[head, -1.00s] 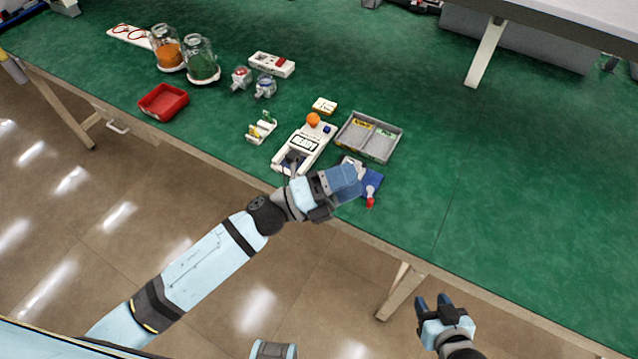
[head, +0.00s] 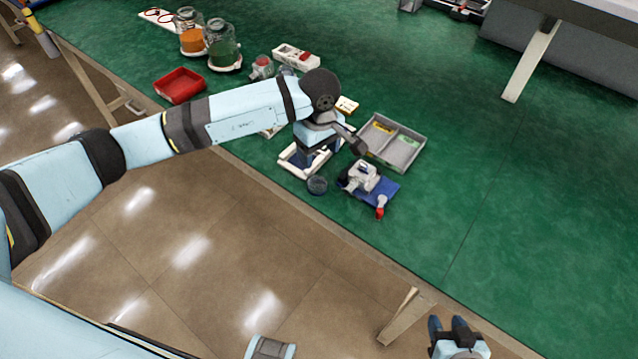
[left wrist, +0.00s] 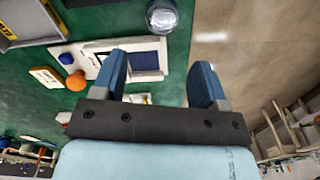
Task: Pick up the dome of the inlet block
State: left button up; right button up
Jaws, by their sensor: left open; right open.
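A small round, dark, see-through cap (head: 317,185), which looks like the dome, sits by the near end of the white device (head: 290,163), close to the table's front edge. It also shows at the top of the left wrist view (left wrist: 162,17). I cannot tell which part is the inlet block. My left gripper (head: 306,157) points down over the white device, a little behind the cap, and partly hides the device. Its fingers (left wrist: 160,80) are apart with nothing held between them. My right gripper (head: 450,322) is open and empty, low in front of the table.
A blue plate (head: 382,188) with a white-grey fitting (head: 361,178) and red knob lies to the right. Behind it is a grey divided tray (head: 418,152). A red bin (head: 180,85) and two jars (head: 222,48) stand left.

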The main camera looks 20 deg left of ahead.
pick_arm(q)
send_over(317, 181)
jog(key=f, duration=0.6)
jog(key=shift+d+f, duration=0.1)
jog(key=shift+d, duration=0.2)
jog(key=shift+a+f+p, duration=0.15)
jog(key=shift+f+p, duration=0.05)
jog(key=shift+f, duration=1.15)
jog(key=shift+a+f+p, duration=0.15)
jog(key=shift+f+p, duration=0.05)
jog(key=shift+f, duration=1.1)
jog(key=c, duration=0.7)
